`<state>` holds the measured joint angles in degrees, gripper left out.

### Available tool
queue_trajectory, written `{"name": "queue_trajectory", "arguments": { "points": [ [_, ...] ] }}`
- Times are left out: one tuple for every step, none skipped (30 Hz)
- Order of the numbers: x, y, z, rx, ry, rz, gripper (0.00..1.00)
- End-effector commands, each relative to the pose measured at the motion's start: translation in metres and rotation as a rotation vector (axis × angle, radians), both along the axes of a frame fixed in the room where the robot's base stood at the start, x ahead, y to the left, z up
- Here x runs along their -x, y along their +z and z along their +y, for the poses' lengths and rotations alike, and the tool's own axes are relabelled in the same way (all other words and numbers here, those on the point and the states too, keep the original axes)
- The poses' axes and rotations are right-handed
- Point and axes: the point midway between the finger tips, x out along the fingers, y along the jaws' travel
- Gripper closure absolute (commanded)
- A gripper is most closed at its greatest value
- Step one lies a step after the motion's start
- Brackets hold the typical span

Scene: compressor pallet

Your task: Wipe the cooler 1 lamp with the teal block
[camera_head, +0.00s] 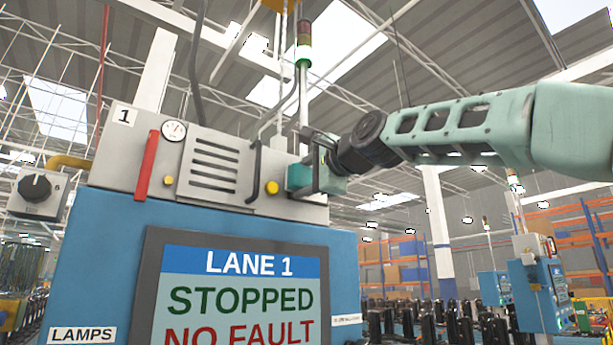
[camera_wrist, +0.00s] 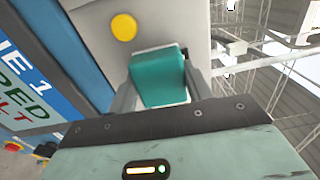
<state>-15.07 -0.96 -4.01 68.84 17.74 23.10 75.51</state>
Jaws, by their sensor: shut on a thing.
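My gripper (camera_head: 314,178) is shut on the teal block (camera_head: 298,177) at the right end of the grey cooler box marked 1 (camera_head: 222,150). In the wrist view the teal block (camera_wrist: 160,84) sits between the two fingers of my gripper (camera_wrist: 163,92). A round yellow lamp-like disc (camera_head: 272,187) is on the box's front, just left of the block. It also shows in the wrist view (camera_wrist: 124,27), above and left of the block, uncovered. I cannot tell whether the block touches the box. No label marks the disc as the lamp.
A red vertical bar (camera_head: 147,166), a gauge (camera_head: 173,130) and a black handle (camera_head: 255,170) stand on the box front. Below is a blue cabinet with a Lane 1 screen (camera_head: 238,295). A signal tower (camera_head: 304,40) rises behind.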

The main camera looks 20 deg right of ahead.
Motion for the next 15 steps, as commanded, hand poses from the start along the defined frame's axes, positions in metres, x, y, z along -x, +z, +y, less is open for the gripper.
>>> {"name": "queue_trajectory", "arguments": {
  "points": [
    [-0.001,0.001,0.0,0.0,0.0,-0.001,0.68],
    [-0.002,0.001,0.0,0.0,0.0,-0.001,0.68],
    [-0.002,0.001,0.001,0.0,0.0,0.0,0.68],
    [-0.003,0.001,0.001,0.0,0.0,0.0,0.68],
    [-0.003,0.001,0.001,0.0,0.0,0.0,0.68],
    [-0.003,0.0,0.001,0.0,0.0,0.0,0.68],
    [-0.003,0.0,0.0,0.0,0.0,0.0,0.68],
    [-0.004,0.0,-0.001,0.0,-0.001,0.0,0.68],
    [-0.004,-0.001,-0.003,-0.001,-0.002,0.0,0.68],
    [-0.005,-0.001,-0.005,-0.002,-0.003,0.001,0.68],
    [-0.006,-0.002,-0.007,-0.002,-0.004,0.002,0.68],
    [-0.007,-0.002,-0.011,-0.001,-0.004,0.003,0.68],
    [-0.008,-0.002,-0.014,-0.002,-0.005,0.002,0.68],
    [-0.008,-0.002,-0.016,-0.002,-0.004,0.001,0.68],
    [-0.009,-0.002,-0.019,-0.002,-0.003,0.001,0.68]
  ]
}}
